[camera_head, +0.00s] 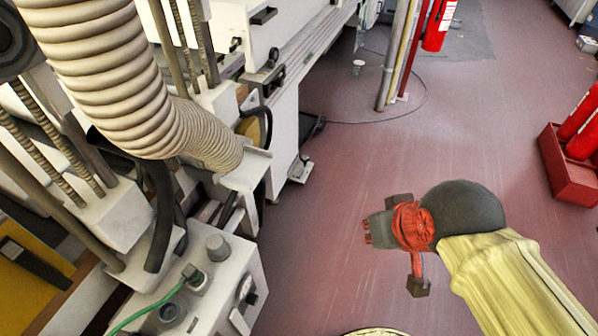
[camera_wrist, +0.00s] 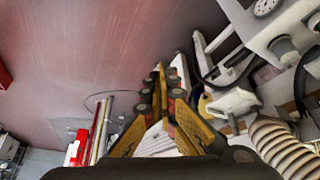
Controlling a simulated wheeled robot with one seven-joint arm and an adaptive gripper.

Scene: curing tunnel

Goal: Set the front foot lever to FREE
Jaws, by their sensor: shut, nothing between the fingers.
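My gripper (camera_wrist: 161,78) shows in the wrist view as yellow and dark fingers, shut and empty. In the head view my arm comes in from the lower right, and its end is over open floor, right of the white machine and apart from it. A small pale foot (camera_head: 300,169) stands on the floor at the machine's near right corner. It has a dark spot on it, but I cannot tell whether that is the foot lever. No FREE marking can be read, so the lever's setting cannot be told.
The white machine (camera_head: 285,125) and its ribbed hose (camera_head: 115,75) fill the left. A control box (camera_head: 215,285) is at the lower left. Poles (camera_head: 392,70) and a red extinguisher (camera_head: 438,25) stand behind. A red stand (camera_head: 570,170) is at the right. The middle floor is clear.

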